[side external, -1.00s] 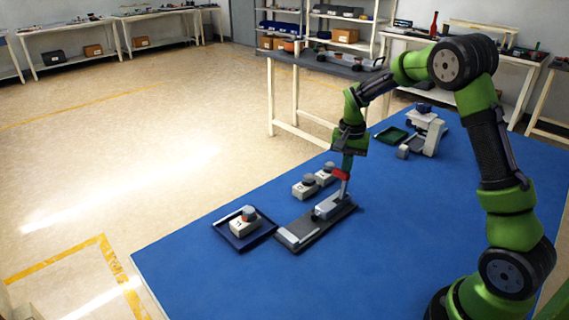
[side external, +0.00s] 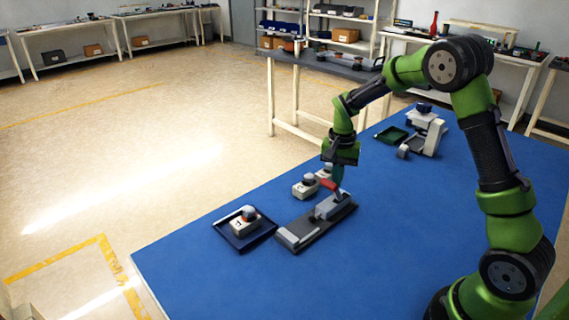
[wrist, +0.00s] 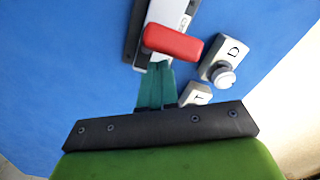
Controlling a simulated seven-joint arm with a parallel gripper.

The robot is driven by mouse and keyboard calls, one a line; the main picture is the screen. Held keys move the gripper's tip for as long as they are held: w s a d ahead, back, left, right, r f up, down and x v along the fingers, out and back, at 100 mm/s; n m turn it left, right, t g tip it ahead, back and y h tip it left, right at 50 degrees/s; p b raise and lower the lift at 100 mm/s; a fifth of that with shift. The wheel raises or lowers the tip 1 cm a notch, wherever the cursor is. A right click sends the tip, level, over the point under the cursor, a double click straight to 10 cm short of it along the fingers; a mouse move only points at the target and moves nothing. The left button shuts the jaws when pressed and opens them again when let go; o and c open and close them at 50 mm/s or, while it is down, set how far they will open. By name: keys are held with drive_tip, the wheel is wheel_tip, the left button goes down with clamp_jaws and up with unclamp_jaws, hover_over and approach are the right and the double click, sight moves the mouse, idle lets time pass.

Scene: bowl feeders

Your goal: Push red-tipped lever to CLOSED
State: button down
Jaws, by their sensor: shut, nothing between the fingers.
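The red-tipped lever (side external: 329,185) stands on a grey block fixed to a dark base plate (side external: 318,231) on the blue table. Its red tip (wrist: 172,42) shows large in the wrist view. The lever leans to the left in the side view, toward the plate's near-left end. My gripper (side external: 337,183) is shut and empty. Its teal fingers (wrist: 158,80) are right against or just beside the red tip; contact cannot be told for certain. The lever's lower part is partly hidden in the wrist view.
Two white blocks with grey knobs stand close beside the plate; one is marked D (wrist: 222,62), the other T (wrist: 196,94). A dark blue tray (side external: 262,236) with a similar block sits left. A green tray (side external: 392,136) and a white device (side external: 425,132) stand farther back.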

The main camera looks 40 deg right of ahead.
drive_tip(key=shift+d, duration=0.3)
drive_tip(key=shift+r, duration=0.25)
wheel_tip(320, 180, up, 8)
drive_tip(key=shift+f, duration=0.15)
idle(0.3)
drive_tip(key=s+a+r+n+t+y, duration=0.1)
drive_tip(key=s+a+r+n+t, duration=0.2)
drive_tip(key=s+a, duration=0.4)
drive_tip(key=s+a+r+n+t+y, duration=0.1)
drive_tip(key=s+a+r+n+t, duration=0.3)
drive_tip(key=s+a, duration=0.4)
drive_tip(key=s+r+n, duration=0.1)
drive_tip(key=s+r, duration=0.1)
drive_tip(key=s, duration=0.2)
